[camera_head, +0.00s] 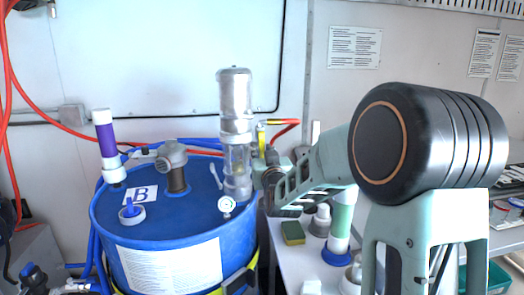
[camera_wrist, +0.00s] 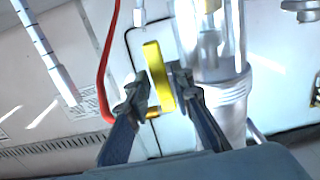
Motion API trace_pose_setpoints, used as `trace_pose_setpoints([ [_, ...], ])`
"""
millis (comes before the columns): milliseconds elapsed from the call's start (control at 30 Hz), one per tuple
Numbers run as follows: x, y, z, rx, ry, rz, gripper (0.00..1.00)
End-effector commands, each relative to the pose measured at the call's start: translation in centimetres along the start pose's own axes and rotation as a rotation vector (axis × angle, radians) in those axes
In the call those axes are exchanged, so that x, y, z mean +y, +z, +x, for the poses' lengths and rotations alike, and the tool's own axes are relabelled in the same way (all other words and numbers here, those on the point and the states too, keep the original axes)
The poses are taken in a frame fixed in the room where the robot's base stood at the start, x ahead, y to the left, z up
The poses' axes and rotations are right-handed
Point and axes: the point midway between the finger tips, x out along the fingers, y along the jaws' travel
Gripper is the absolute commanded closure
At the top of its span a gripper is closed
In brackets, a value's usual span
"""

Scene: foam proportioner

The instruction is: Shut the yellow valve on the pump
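The yellow valve (camera_head: 261,139) shows as a small upright yellow handle just right of the silver pump (camera_head: 235,120), which stands on the blue drum. In the wrist view the yellow valve handle (camera_wrist: 158,75) stands between the two fingers of my gripper (camera_wrist: 161,86). The right fingertip is close against the handle or touching it; the left one seems a little apart from it. In the head view my gripper (camera_head: 270,172) is at the pump's right side, below the handle, and its fingertips are hard to make out.
The blue drum (camera_head: 130,235) carries a gauge, a capped fitting and a purple-and-white tube. A white table (camera_head: 300,262) with a sponge and bottles stands right of the drum, below my arm. The wall is close behind.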

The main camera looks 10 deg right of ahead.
Motion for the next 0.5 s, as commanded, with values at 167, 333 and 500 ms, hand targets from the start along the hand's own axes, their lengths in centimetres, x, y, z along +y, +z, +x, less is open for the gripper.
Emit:
trace_pose_setpoints([
  [167,-0.02,0.06,0.47,-0.001,0.000,0.001,0.79],
  [333,-0.03,0.05,0.46,-0.001,0.000,0.001,0.79],
  [500,-0.02,0.04,0.45,-0.001,0.000,0.000,0.94],
])
